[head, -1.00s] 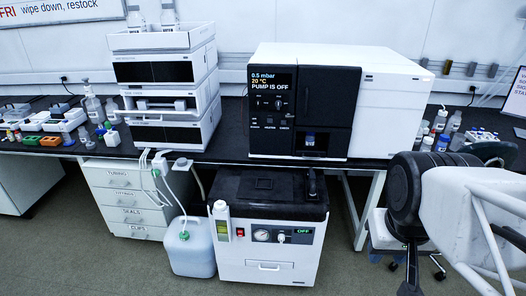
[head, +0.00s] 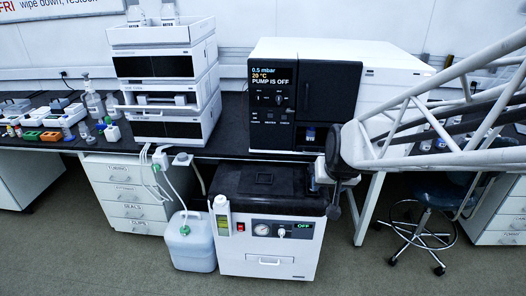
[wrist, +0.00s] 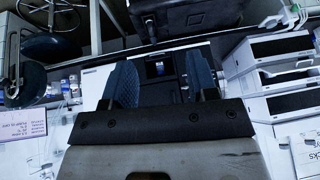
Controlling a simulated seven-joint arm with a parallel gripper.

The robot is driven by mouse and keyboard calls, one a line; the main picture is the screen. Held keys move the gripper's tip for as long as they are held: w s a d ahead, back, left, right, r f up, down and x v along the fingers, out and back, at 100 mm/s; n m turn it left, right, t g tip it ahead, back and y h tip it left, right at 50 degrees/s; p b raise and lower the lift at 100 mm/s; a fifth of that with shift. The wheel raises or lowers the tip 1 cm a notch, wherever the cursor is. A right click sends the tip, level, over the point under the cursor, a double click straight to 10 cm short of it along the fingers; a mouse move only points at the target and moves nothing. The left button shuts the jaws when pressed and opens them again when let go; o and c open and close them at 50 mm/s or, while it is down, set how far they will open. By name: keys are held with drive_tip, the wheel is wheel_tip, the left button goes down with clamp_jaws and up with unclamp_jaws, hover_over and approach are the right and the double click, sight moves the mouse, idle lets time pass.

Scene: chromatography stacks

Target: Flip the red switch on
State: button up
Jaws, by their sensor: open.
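The small red switch (head: 240,227) is on the front panel of the white, black-topped pump unit (head: 262,262) on the floor. It sits left of a round gauge (head: 261,229) and a green-lit OFF display (head: 303,227). The black instrument's screen (head: 273,76) on the bench reads PUMP IS OFF. My gripper (wrist: 161,78) is open and empty, its two blue-grey fingers apart in the wrist view. In the head view my arm's end is above and right of the pump unit, well away from the switch; its fingers are hard to make out. The switch cannot be made out in the wrist view.
A white bottle (head: 222,214) stands just left of the switch. A blue-tinted jug (head: 190,244) with tubes stands left of the pump unit. The bench edge overhangs behind the unit. A stool (head: 420,205) stands at right. The floor in front is clear.

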drive_tip(key=w+a+f+t, duration=0.1)
drive_tip(key=w+a+f, duration=0.3)
drive_tip(key=w+f, duration=0.3)
drive_tip(key=w+a+f+t, duration=0.2)
drive_tip(key=w+a+f, duration=0.25)
drive_tip(key=w, duration=0.45)
drive_tip(key=w+a+f+t, duration=0.1)
drive_tip(key=w+a+f, duration=0.3)
drive_tip(key=f, duration=0.5)
drive_tip(key=w+a+f+t, duration=0.2)
drive_tip(key=a+f, duration=0.4)
drive_tip(key=f, duration=0.4)
drive_tip(key=w+a+f+t, duration=0.2)
drive_tip(key=w+a+f, duration=0.3)
drive_tip(key=f, duration=0.5)
drive_tip(key=shift+w+a+f, duration=0.2)
drive_tip(key=shift+w+a, duration=0.1)
drive_tip(key=shift+a, duration=0.05)
drive_tip(key=t+h, duration=0.1)
drive_tip(key=t, duration=0.3)
approach(241, 229)
drive_tip(key=shift+w+a+f, duration=0.1)
drive_tip(key=shift+w+a, duration=0.05)
drive_tip(key=shift+w, duration=0.1)
drive_tip(key=shift+w, duration=0.1)
drive_tip(key=shift+w, duration=3.8)
